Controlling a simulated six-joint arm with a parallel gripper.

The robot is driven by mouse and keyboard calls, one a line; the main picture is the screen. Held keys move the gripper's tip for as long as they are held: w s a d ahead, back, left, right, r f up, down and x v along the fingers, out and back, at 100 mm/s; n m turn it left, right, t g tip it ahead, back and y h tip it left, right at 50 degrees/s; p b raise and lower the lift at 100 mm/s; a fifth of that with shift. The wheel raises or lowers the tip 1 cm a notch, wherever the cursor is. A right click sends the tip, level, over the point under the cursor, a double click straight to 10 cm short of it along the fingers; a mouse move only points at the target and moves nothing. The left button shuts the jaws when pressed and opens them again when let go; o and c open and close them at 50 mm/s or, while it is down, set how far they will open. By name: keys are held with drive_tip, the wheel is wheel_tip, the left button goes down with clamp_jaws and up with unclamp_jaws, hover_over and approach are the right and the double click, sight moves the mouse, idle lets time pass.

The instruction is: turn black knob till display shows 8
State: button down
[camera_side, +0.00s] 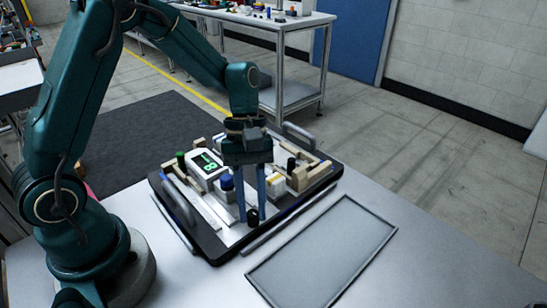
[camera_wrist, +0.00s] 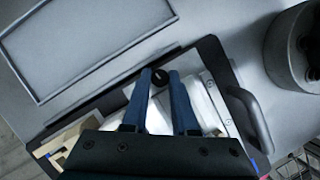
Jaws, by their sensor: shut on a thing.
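The black knob (camera_side: 252,217) sits near the front edge of the dark pallet (camera_side: 214,256). My gripper (camera_side: 251,207) reaches down with its two blue fingers on either side of the knob and is shut on it. In the wrist view the round dark top of the knob (camera_wrist: 160,76) shows between the fingertips (camera_wrist: 160,73). The display (camera_side: 207,161) is a white box with a dark screen at the back left of the pallet. Its green characters look like an 8 with a bar next to it, seen tilted. The display cannot be made out in the wrist view.
A blue-topped part (camera_side: 226,182) stands just left of my fingers, and a green-topped one (camera_side: 180,157) beside the display. Wooden blocks (camera_side: 301,178) are on the right. An empty grey tray (camera_side: 322,252) lies in front. Metal handles (camera_side: 299,135) rise at the pallet's sides.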

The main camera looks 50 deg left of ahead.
idle(0.4)
drive_tip(key=c, duration=0.7)
unclamp_jaws()
drive_tip(key=shift+r, duration=0.1)
drive_tip(key=shift+v, duration=2.5)
